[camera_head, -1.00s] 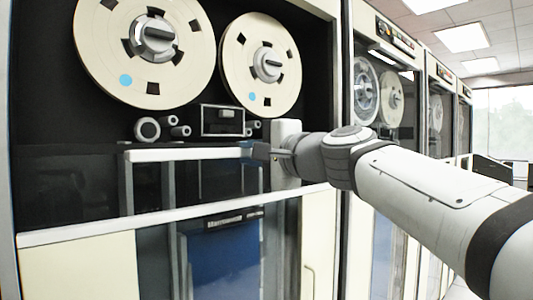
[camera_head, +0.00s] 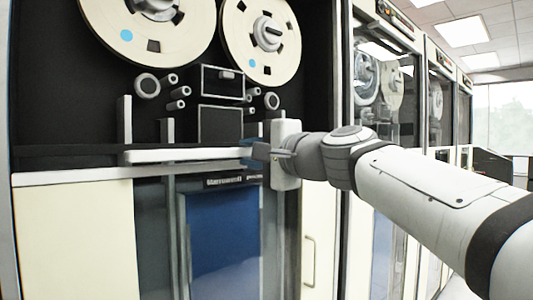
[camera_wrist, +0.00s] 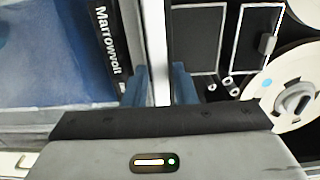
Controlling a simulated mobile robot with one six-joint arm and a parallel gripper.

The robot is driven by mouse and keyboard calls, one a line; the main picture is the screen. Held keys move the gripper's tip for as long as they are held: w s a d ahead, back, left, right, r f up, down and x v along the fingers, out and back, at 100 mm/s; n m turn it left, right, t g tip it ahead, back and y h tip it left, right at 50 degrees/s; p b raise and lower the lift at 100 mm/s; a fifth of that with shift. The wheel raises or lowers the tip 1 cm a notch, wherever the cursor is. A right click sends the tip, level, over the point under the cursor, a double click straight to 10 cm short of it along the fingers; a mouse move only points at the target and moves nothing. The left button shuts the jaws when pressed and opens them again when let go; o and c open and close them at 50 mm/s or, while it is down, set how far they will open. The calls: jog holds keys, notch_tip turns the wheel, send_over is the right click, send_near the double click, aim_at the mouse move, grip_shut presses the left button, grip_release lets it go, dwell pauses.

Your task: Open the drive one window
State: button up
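The drive one window is a clear pane with a white top rail (camera_head: 185,155), low in the nearest tape cabinet. In the head view the rail lies level, just above the cabinet's white sill (camera_head: 75,178). My gripper (camera_head: 262,152) is at the rail's right end. In the wrist view the rail (camera_wrist: 157,35) runs between the two blue fingers of my gripper (camera_wrist: 159,80), which appear closed against both its sides. The exact contact is partly hidden by the gripper body.
Two tape reels (camera_head: 148,28) (camera_head: 262,38) and several rollers sit in the open space above the rail. A blue panel (camera_head: 222,240) shows behind glass below the sill. More tape cabinets (camera_head: 385,85) stand along the right, near my arm.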

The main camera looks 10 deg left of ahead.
jog(key=shift+o, duration=1.3)
jog(key=shift+d, duration=0.1)
jog(key=v, duration=0.7)
jog(key=shift+s+d, duration=0.25)
jog(key=shift+d, duration=0.05)
jog(key=shift+p, duration=0.3)
